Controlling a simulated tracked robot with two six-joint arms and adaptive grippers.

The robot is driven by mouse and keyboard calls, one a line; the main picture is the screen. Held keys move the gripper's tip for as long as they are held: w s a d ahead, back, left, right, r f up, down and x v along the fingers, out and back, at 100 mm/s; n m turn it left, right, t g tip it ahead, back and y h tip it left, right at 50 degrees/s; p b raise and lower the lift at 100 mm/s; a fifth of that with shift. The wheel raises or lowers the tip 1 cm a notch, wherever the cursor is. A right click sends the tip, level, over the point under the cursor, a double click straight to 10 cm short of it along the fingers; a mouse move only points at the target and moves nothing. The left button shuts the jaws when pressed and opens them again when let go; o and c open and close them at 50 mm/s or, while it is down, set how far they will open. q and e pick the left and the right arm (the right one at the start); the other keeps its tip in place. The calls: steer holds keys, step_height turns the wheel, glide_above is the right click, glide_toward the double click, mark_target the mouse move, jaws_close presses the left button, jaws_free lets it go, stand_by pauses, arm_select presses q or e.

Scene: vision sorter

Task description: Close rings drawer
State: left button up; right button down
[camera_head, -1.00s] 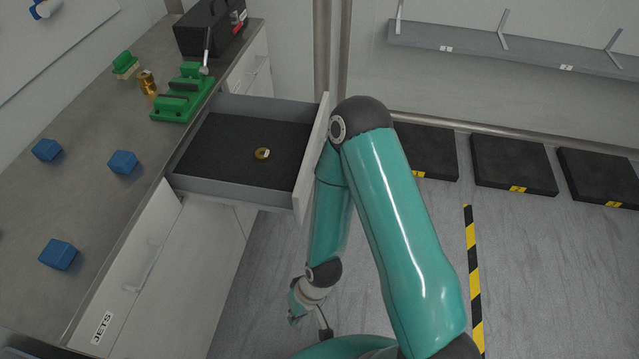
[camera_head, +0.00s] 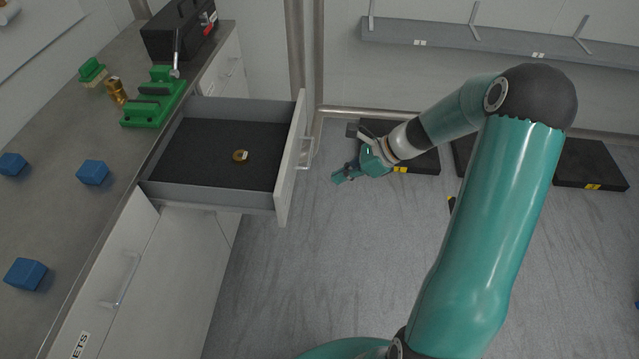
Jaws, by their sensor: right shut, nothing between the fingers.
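The rings drawer (camera_head: 292,165) stands pulled out from the workbench, with a grey frame, a dark lined floor and a white front with a handle (camera_head: 306,152). A brass ring (camera_head: 240,156) with a small white tag lies on its floor. My right gripper (camera_head: 340,177) is shut and empty, to the right of the drawer front and apart from it, its fingers pointing left. My left gripper is not in view.
The worktop (camera_head: 60,215) holds several blue blocks (camera_head: 92,172), a green vise (camera_head: 152,105), a brass part (camera_head: 116,90) and a black toolbox (camera_head: 178,30). Dark mats (camera_head: 590,165) lie on the floor by the wall.

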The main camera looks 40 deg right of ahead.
glide_toward(289, 194)
step_height(289, 194, down, 3)
steer(key=w+a, duration=0.1)
steer(key=w+a+p, duration=0.1)
steer(key=shift+w+a+f, duration=0.15)
steer(key=shift+a+f, duration=0.15)
steer(key=shift+f, duration=0.05)
steer(key=shift+w+a+f+p, duration=0.1)
steer(key=shift+w+a+p, duration=0.2)
steer(key=shift+w+p, duration=0.1)
